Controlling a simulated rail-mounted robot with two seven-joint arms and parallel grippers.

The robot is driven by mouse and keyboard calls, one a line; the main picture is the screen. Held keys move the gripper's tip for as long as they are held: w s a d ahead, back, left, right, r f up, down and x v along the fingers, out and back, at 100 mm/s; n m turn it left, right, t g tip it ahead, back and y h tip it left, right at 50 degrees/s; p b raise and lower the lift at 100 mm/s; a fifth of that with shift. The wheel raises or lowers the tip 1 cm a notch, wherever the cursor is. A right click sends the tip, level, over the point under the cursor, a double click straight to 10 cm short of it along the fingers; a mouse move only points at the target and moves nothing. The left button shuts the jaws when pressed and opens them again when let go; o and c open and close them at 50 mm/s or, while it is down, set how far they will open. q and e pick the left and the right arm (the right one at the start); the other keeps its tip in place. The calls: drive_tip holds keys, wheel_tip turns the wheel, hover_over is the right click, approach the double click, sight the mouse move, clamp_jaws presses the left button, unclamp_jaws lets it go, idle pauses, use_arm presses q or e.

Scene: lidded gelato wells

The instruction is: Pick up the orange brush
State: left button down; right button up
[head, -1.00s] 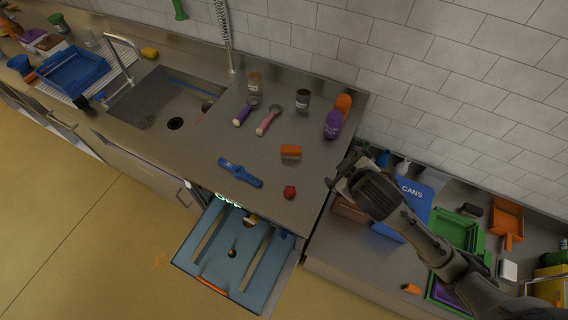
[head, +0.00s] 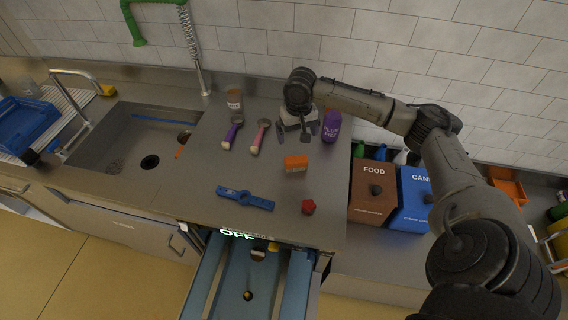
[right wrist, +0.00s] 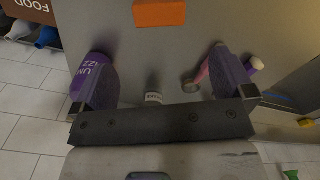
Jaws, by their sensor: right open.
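The orange brush (head: 296,161) is a small block with a paler lower side, lying on the steel counter (head: 200,184). It also shows at the top edge of the right wrist view (right wrist: 160,13), partly cut off. My right gripper (head: 294,134) is open and empty, pointing down over the counter behind the brush and apart from it. In the right wrist view my right gripper (right wrist: 163,70) has its fingers wide apart, with the brush beyond them. My left gripper is not in view.
A purple bottle (head: 331,126) stands close right of my right gripper. Purple (head: 233,131) and pink (head: 260,136) scoops lie left. A blue tool (head: 245,199) and red piece (head: 308,207) lie in front. A drawer (head: 209,275) is open below; food (head: 373,190) and cans bins (head: 414,198) stand right.

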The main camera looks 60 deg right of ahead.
sight(296, 159)
drive_tip(key=shift+m, duration=0.7)
wheel_tip(296, 159, down, 9)
drive_tip(key=shift+s+r+b, duration=0.1)
drive_tip(key=shift+r+b, duration=0.1)
drive_tip(key=shift+b, duration=0.4)
drive_tip(key=shift+f+b, duration=0.5)
drive_tip(key=shift+f, duration=2.15)
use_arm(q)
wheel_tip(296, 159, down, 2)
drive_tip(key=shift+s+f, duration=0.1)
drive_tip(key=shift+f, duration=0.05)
use_arm(e)
drive_tip(key=c, duration=0.8)
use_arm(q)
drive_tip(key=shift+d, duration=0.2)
use_arm(e)
drive_tip(key=shift+r, duration=0.1)
